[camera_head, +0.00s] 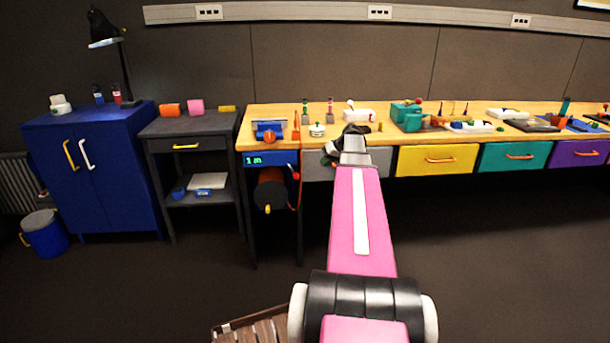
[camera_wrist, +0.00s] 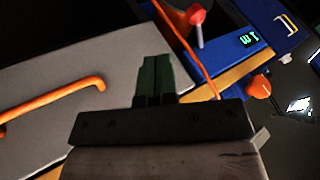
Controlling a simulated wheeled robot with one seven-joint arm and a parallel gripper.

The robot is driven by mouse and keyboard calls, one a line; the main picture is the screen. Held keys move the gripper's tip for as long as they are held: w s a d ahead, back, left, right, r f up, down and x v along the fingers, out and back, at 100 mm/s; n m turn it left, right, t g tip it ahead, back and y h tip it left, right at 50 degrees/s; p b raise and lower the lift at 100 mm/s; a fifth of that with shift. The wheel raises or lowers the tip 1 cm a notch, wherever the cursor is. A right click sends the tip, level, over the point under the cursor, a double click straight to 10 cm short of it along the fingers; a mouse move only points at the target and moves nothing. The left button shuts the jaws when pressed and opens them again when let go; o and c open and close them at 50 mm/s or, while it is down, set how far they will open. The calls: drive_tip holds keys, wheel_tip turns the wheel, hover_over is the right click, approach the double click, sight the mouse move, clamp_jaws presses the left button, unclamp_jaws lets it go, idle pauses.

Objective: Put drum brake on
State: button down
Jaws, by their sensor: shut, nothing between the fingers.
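A dark drum (camera_head: 271,193) hangs under the left end of the bench, below a blue panel (camera_head: 257,160) whose green display reads "1 m". A red-knobbed lever (camera_head: 295,176) sits at the drum's right side; I cannot tell for sure that it is the brake. In the wrist view the red knob (camera_wrist: 196,17) stands on a pale stem beside the blue panel (camera_wrist: 236,41). My gripper (camera_wrist: 155,78) has its dark green fingers together and empty, apart from the knob. In the head view my gripper (camera_head: 338,150) is in front of the grey drawer, right of the drum, partly hidden by my arm.
An orange cable (camera_head: 301,180) hangs beside the drum; it also crosses the wrist view (camera_wrist: 186,50). The grey drawer's orange handle (camera_wrist: 52,104) juts out near my gripper. The bench top (camera_head: 385,127) carries several objects.

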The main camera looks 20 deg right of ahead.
sight(292, 171)
drive_tip(key=shift+w+d+r, duration=0.1)
drive_tip(key=shift+d+r, duration=0.25)
drive_tip(key=shift+d, duration=0.2)
drive_tip(key=shift+w+a+f, duration=0.8)
drive_tip(key=shift+a+f, duration=0.45)
drive_tip(key=shift+a, duration=0.15)
drive_tip(key=shift+w+a+f, duration=0.75)
drive_tip(key=shift+a+f, duration=0.5)
drive_tip(key=shift+a, duration=0.2)
drive_tip(key=shift+w+a+f, duration=0.8)
drive_tip(key=shift+a+f, duration=0.45)
drive_tip(key=shift+a, duration=0.15)
drive_tip(key=shift+s+a, duration=0.1)
